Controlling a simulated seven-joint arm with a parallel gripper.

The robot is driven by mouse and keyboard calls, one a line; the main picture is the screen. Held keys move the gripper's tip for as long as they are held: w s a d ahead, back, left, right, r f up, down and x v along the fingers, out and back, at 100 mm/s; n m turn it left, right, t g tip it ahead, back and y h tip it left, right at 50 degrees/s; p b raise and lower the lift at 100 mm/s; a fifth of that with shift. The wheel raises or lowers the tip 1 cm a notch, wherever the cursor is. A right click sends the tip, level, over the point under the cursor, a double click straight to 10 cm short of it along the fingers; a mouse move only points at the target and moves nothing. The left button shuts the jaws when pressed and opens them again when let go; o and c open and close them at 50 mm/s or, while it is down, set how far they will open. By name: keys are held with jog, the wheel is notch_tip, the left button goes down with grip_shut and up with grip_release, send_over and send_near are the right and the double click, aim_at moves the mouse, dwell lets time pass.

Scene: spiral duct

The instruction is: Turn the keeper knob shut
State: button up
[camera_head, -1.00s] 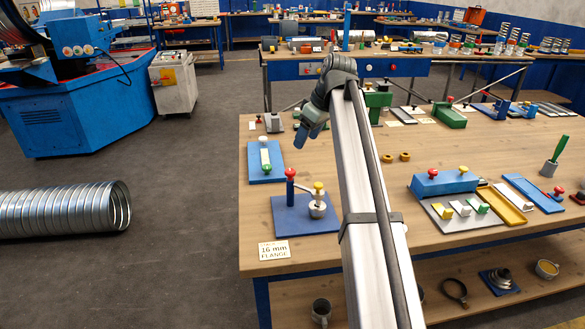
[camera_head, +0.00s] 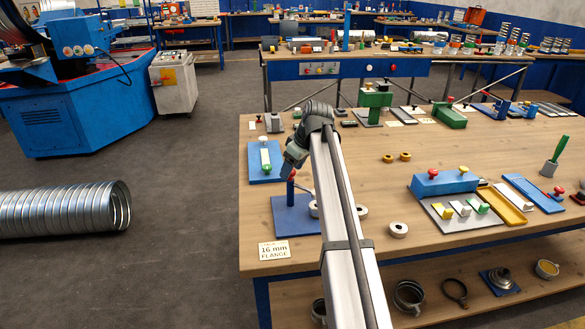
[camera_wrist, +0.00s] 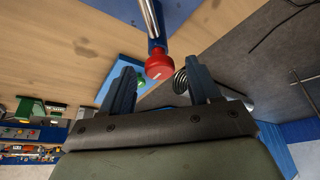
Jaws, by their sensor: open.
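The red knob (camera_head: 292,175) tops an upright post on the blue square plate (camera_head: 291,217) near the table's left front. In the wrist view the red knob (camera_wrist: 159,64) shows a pale mark on its face and a shiny metal rod beside it. My gripper (camera_head: 290,164) is right at the knob in the head view. In the wrist view my gripper (camera_wrist: 159,76) is open, with one finger on each side of the knob. I cannot tell whether they touch it. My arm hides the right part of the plate's fixture; only an edge of its metal cup (camera_head: 314,208) shows.
A blue plate with a green-ended white bar (camera_head: 265,157) lies just behind. A pale ring (camera_head: 398,229) lies right of my arm. A blue block with knobs (camera_head: 445,183) stands further right.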

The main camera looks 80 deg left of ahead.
jog(key=shift+f, duration=0.15)
jog(key=shift+c, duration=0.4)
jog(key=c, duration=1)
jog(key=shift+o, duration=0.2)
